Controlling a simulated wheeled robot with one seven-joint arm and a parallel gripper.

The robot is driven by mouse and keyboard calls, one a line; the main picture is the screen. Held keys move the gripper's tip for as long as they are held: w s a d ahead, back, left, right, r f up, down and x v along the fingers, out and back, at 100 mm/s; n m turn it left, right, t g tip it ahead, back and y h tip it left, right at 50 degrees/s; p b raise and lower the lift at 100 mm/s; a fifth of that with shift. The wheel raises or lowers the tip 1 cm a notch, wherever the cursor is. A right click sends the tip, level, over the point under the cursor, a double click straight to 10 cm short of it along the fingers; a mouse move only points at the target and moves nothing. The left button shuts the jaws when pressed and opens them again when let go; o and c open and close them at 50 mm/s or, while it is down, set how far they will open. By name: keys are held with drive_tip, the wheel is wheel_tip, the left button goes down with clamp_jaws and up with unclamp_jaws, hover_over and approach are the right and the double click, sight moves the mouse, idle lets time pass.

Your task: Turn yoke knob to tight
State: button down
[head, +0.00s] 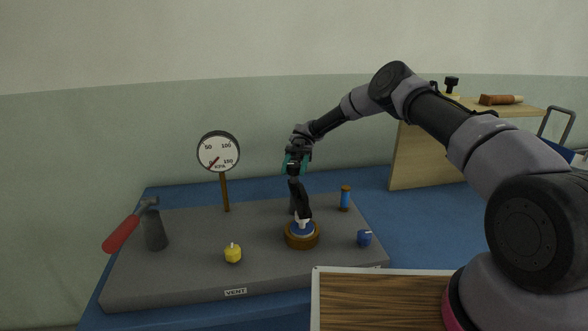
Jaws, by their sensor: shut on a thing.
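A round brass-coloured base (302,240) stands on the grey board, right of its middle. It has a blue top with a pale part on it, which I take to be the yoke knob (302,229). My gripper (303,216) points down over it from above and is shut on this pale part. The dark fingers hide much of the knob, so its setting cannot be read. No mark for tight is readable from here.
The grey board (190,275) also bears a yellow knob (233,254) behind a VENT label (235,292), a kPa gauge (219,152) on a post, a blue knob (364,239), a blue-and-brown cylinder (345,198) and a red-handled tool (122,234). A wood-grained panel (380,300) lies in front.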

sight(294, 164)
drive_tip(key=shift+h, duration=0.3)
drive_tip(key=shift+c, duration=1.9)
unclamp_jaws()
wheel_tip(294, 164, up, 10)
